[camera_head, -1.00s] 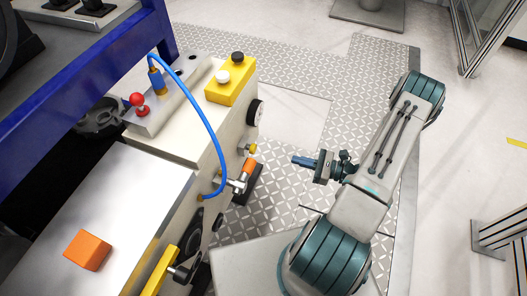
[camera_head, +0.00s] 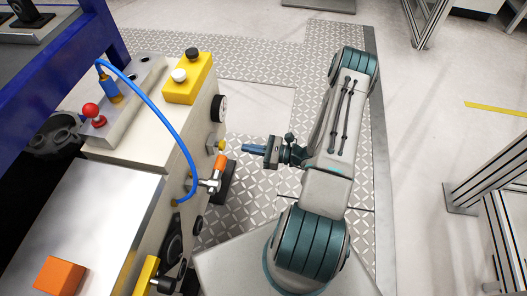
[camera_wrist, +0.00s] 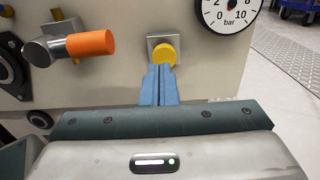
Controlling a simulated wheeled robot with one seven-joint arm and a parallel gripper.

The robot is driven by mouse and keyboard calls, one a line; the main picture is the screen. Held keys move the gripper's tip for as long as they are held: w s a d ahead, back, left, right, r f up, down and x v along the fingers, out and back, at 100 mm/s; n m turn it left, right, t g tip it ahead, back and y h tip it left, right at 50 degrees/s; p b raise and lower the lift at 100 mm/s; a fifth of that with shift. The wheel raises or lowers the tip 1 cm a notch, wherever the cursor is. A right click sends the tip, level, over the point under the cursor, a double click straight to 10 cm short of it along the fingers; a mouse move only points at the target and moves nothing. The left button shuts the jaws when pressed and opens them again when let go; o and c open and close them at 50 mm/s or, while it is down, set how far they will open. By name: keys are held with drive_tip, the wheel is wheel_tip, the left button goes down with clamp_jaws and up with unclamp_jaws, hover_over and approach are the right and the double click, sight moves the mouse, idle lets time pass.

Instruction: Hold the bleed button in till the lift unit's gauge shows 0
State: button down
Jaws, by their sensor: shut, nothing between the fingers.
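The bleed button is a round yellow button (camera_wrist: 164,53) on a square metal plate in the cream unit's side wall; it also shows in the head view (camera_head: 221,146). My gripper (camera_head: 245,149) is shut and empty, its blue fingers pointing at that wall. In the wrist view its fingertips (camera_wrist: 160,72) overlap the button's lower edge. In the head view a small gap shows between tips and button. The gauge (camera_wrist: 230,10), marked in bar, is cut off at the top of the wrist view; its needle is not visible. In the head view the gauge (camera_head: 219,108) is edge-on.
An orange-handled valve (camera_wrist: 90,43) sticks out left of the button, close to my fingers. A blue hose (camera_head: 168,122) arches over the unit. A yellow box with black and white buttons (camera_head: 187,80) and a red-knobbed lever (camera_head: 92,112) sit on top. Patterned floor right of the unit is clear.

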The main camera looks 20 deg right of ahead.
sight(223, 144)
drive_tip(key=b+x, duration=0.1)
drive_tip(key=x, duration=0.5)
drive_tip(key=shift+w+a, duration=0.1)
